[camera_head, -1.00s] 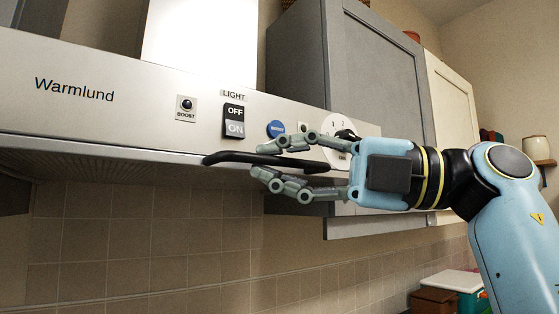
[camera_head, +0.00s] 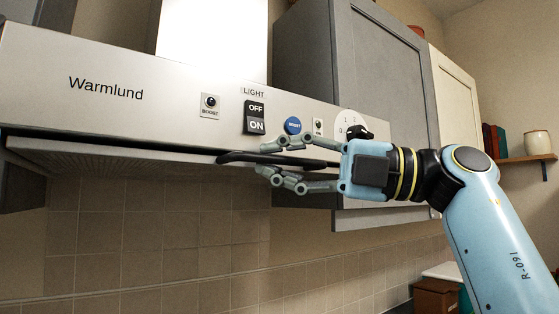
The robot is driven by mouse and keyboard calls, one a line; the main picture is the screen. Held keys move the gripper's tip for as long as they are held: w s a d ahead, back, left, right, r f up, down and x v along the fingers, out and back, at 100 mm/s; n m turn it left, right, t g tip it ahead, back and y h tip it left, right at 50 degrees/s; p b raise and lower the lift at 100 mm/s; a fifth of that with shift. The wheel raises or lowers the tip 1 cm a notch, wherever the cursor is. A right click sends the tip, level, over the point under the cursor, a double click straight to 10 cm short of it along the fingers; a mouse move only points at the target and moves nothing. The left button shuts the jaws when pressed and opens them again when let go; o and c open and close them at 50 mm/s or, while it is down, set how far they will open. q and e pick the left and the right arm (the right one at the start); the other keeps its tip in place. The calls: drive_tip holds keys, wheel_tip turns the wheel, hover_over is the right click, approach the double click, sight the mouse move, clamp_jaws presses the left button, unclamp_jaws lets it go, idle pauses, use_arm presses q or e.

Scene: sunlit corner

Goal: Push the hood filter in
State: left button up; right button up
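The range hood (camera_head: 180,92) fills the upper left, with a silver front panel. The hood filter (camera_head: 110,151) shows as a thin silver edge and ribbed underside below the panel, with a dark gap between them at the left. Its black bar handle (camera_head: 238,158) runs along the lower front edge. My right gripper (camera_head: 262,159) comes from the right, fingers pointing left, one above and one below the handle. The fingers are apart, with visible space around the bar; contact cannot be told. My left gripper is out of view.
Grey (camera_head: 385,60) and cream (camera_head: 452,105) cabinets stand right. Below is tiled wall (camera_head: 180,240) and free space.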

drive_tip(key=o, duration=0.4)
drive_tip(key=shift+c, duration=0.2)
drive_tip(key=shift+d, duration=0.1)
drive_tip(key=shift+d+f, duration=0.15)
drive_tip(key=shift+d, duration=0.1)
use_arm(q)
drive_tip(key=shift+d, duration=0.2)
use_arm(e)
drive_tip(key=v, duration=1.1)
drive_tip(key=shift+d, duration=0.25)
